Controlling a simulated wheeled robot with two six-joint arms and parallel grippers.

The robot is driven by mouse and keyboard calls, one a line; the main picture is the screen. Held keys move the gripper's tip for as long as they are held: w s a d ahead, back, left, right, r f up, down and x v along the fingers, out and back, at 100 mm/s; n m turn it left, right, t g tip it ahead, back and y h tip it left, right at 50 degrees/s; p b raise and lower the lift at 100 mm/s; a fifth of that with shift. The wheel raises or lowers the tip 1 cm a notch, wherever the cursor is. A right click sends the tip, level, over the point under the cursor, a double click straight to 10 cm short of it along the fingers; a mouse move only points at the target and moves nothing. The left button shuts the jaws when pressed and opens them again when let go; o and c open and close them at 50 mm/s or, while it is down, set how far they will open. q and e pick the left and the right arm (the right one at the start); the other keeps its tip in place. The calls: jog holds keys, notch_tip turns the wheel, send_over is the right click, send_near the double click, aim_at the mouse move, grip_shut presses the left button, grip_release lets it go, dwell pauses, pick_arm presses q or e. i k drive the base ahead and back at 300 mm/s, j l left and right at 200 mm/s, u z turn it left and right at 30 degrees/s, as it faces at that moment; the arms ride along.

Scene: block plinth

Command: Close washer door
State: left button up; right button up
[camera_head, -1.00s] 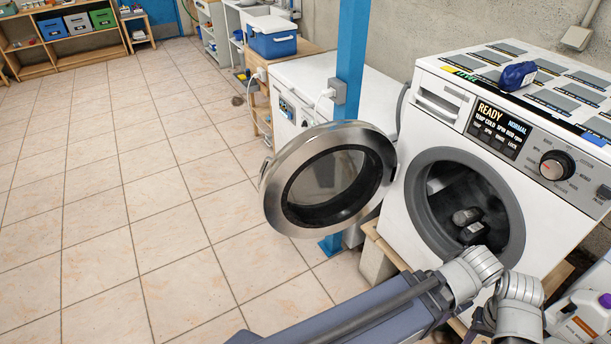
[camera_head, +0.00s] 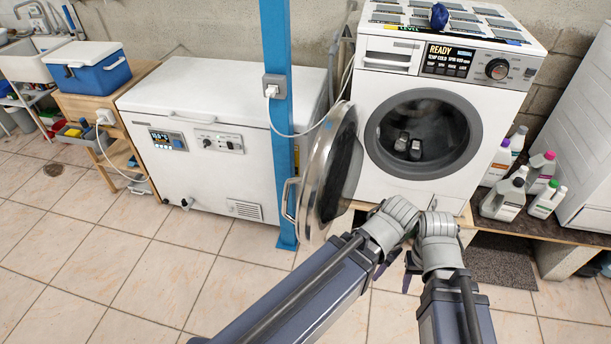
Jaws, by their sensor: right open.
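The washer (camera_head: 410,185) is a white front-loader with its round opening uncovered. Two dark grey items (camera_head: 408,146) lie inside the drum. The washer door (camera_head: 328,170), a metal-rimmed round door with dark glass, stands wide open on the opening's left side and shows nearly edge-on. Its handle (camera_head: 290,200) is on the outer left edge. My right gripper (camera_head: 408,275) is open and low in front of the washer, right of the door and apart from it. My left arm's wrist (camera_head: 395,225) is beside it; that gripper's fingers are mostly hidden.
A blue post (camera_head: 275,130) with a socket stands just left of the door. A white chest freezer (camera_head: 215,90) is behind it. Several bottles (camera_head: 510,190) stand on the low shelf at right. A blue bundle (camera_head: 439,16) sits on the washer. Tiled floor is clear at left.

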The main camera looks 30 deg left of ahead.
aim_at(323, 181)
jog(key=j+z, duration=0.1)
jog(key=j, duration=0.45)
jog(key=k+j+z, duration=0.1)
jog(key=j, duration=0.4)
jog(key=k+j+z, duration=0.1)
jog(key=j, duration=0.45)
jog(key=k+j+z, duration=0.1)
jog(key=j, duration=0.4)
jog(key=k+j+z, duration=0.15)
jog(key=j, duration=0.4)
jog(key=j+z, duration=0.2)
jog(key=k+l, duration=0.05)
jog(key=l, duration=0.05)
